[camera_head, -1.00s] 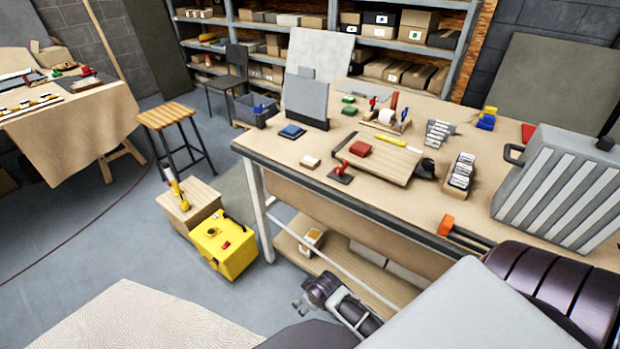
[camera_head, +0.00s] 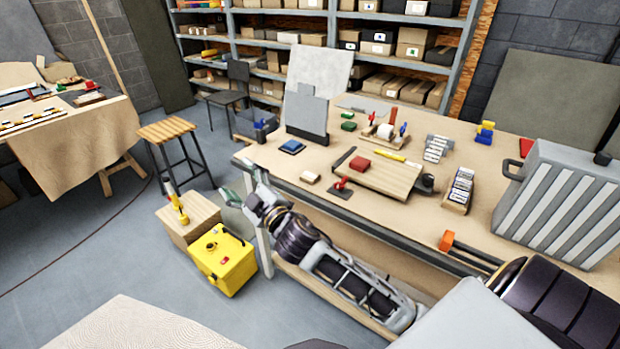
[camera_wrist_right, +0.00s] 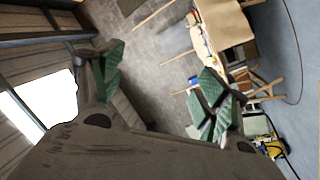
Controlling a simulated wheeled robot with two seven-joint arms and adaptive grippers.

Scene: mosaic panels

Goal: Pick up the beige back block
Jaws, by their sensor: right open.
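A small beige block (camera_head: 310,177) lies flat on the workbench near its front edge. The beige block cannot be made out in the wrist view. My left gripper is not in view.
The workbench (camera_head: 265,160) front edge and leg are close to my right arm. A grey upright panel (camera_head: 306,112) stands behind. A yellow case (camera_head: 224,262) and wooden box (camera_head: 188,220) stand on the floor.

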